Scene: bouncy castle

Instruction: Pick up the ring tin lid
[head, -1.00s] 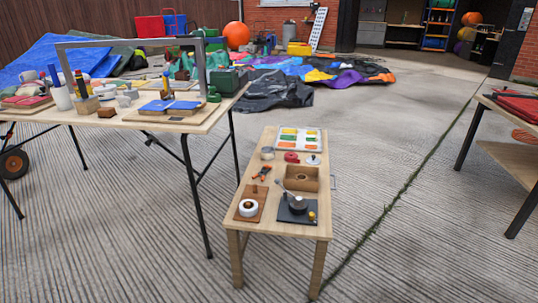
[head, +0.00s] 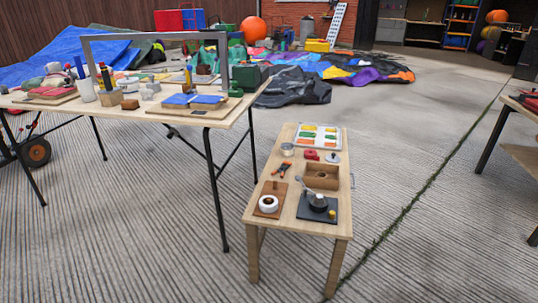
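A small pale round lid-like piece with a dark knob (head: 332,157) lies on the low wooden bench (head: 290,224), towards its right edge. It may be the ring tin lid, but it is too small to be sure. A grey round tin (head: 287,149) stands to its left, with a red round piece (head: 311,154) between them. Neither of my grippers is in view.
The bench also holds a wooden box (head: 321,176), red-handled pliers (head: 282,169), a tray of coloured pieces (head: 318,137), a white roll (head: 268,203) and a small pot (head: 318,201). A cluttered table (head: 140,114) stands left. Concrete floor in front is clear.

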